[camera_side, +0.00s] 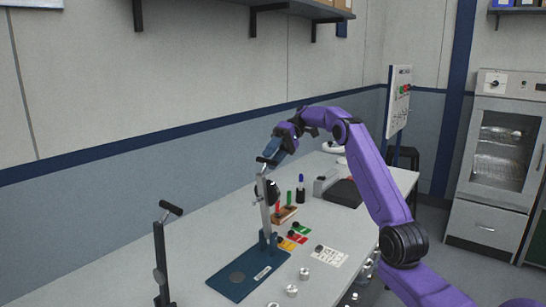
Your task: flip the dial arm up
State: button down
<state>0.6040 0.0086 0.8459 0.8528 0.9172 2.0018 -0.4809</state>
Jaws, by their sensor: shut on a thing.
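The dial arm (265,218) is a light metal bar standing nearly upright at the back end of a dark blue base plate (240,279) on the bench. A round black part (272,191) sits beside the bar near its upper half. A short black crossbar (266,161) is at its top. My gripper (270,160) comes down from the upper right and is shut on the dial arm at this crossbar. The fingertips are small in the view and partly hide the grip.
A second lever (160,255) with a black handle stands at the bench's left front. Behind the plate are a wooden block (284,214) with coloured pieces, coloured cards (292,240) and a dark bottle (300,190). Several metal knobs (291,291) are at the front right.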

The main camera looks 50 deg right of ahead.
jog(key=shift+d+f, duration=0.2)
jog(key=shift+f, duration=0.8)
jog(key=c, duration=0.8)
grip_release()
jog(key=shift+r, duration=0.15)
jog(key=shift+o, duration=0.4)
